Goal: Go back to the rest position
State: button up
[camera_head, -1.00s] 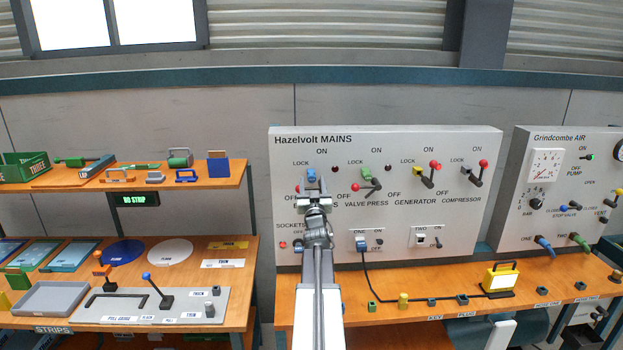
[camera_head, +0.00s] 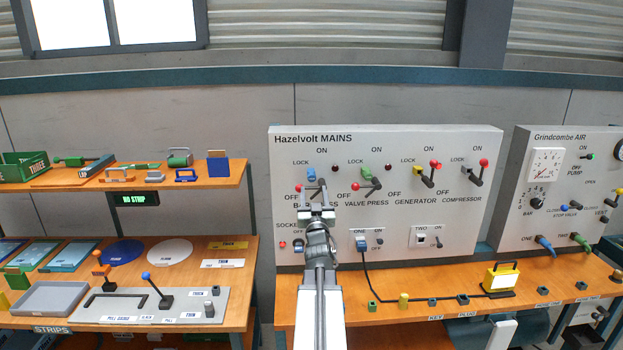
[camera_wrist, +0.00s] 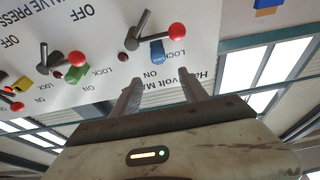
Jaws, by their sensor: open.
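My gripper (camera_head: 316,190) is open, with its two fingers spread and nothing between them. It stands in front of the left part of the Hazelvolt MAINS panel (camera_head: 460,212), overlapping the leftmost switch in the head view. That switch has a red-knobbed lever (camera_head: 299,187) and a blue lock (camera_head: 311,174). In the wrist view the fingers (camera_wrist: 159,88) point toward the panel, which appears upside down. The red knob (camera_wrist: 177,31) and the blue lock (camera_wrist: 157,51) show beyond the fingertips. I cannot tell how far the fingers are from the lever.
A wooden bench (camera_head: 390,316) runs below the panel, with a yellow lamp (camera_head: 500,277) and a black cable on it. The Grindcombe AIR panel (camera_head: 520,200) is at the right. Shelves (camera_head: 215,305) with trays and discs stand at the left.

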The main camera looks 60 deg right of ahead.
jog(key=shift+s+a, duration=0.45)
jog(key=shift+a, duration=0.2)
